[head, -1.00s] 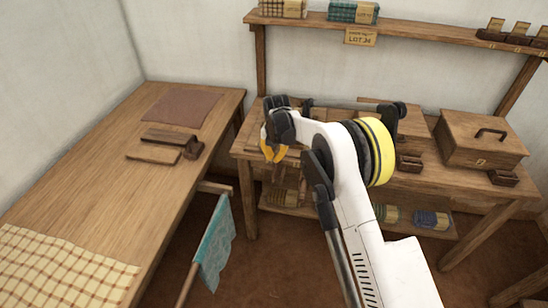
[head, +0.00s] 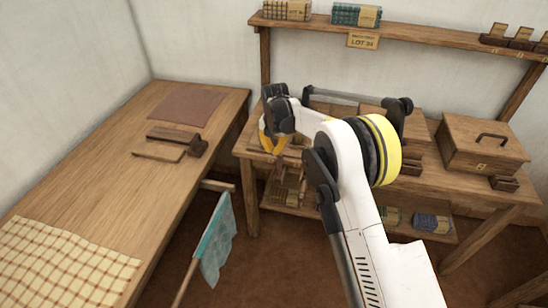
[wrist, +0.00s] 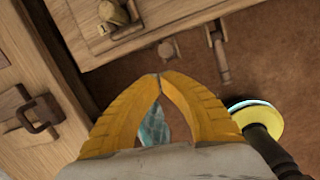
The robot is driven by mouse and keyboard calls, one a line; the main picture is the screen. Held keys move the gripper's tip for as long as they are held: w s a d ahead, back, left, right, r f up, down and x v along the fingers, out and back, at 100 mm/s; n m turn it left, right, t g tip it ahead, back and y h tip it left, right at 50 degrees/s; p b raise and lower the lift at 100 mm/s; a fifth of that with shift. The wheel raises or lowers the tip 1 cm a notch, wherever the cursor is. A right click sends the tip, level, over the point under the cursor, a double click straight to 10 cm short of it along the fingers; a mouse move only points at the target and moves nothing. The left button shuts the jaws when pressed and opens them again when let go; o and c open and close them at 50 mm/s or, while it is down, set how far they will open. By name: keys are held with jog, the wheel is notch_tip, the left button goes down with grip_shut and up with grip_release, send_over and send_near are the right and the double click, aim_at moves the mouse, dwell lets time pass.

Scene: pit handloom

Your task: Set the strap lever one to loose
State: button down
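My gripper (head: 272,146) is raised in front of the back bench (head: 247,156) in the head view. In the wrist view its yellow fingers (wrist: 158,77) meet at the tips, with nothing between the tips. A short wooden bar with a dark fitting (wrist: 219,52) hangs beyond the fingertips to the right. A small wooden knob (wrist: 168,48) is just beyond the tips. I cannot tell whether either is strap lever one, nor read its setting. In the head view my arm hides part of the bench.
A lidded box (head: 484,145) stands at the bench's right. The left table (head: 110,190) holds wooden blocks and cloth. Teal cloth (head: 218,238) hangs between.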

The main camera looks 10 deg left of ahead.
jog(key=r, duration=0.1)
jog(key=w+r, duration=0.1)
jog(key=r, duration=0.1)
jog(key=w+r+p, duration=0.1)
jog(key=shift+d+r, duration=0.15)
jog(key=shift+r, duration=0.05)
jog(key=s+d+r+m+t, duration=0.1)
jog(key=s+d+r+m, duration=0.3)
jog(key=d+r+m, duration=0.75)
jog(key=s+d+r+m+t, duration=0.2)
jog(key=s+d+r+m, duration=0.3)
jog(key=s+d+r, duration=0.6)
jog(key=s+d+f+m, duration=0.1)
jog(key=s+d+m, duration=0.3)
jog(key=s, duration=0.4)
jog(key=s+d+f+m+t, duration=0.1)
jog(key=s+d+m, duration=0.2)
jog(key=s+m, duration=0.4)
jog(key=s+d+f+m+t, duration=0.1)
jog(key=s+d+m, duration=0.3)
jog(key=s, duration=0.6)
jog(key=shift+s+d+f+m+h+b, duration=0.2)
jog(key=shift+d+f+m+h+b, duration=0.2)
jog(key=shift+m, duration=0.55)
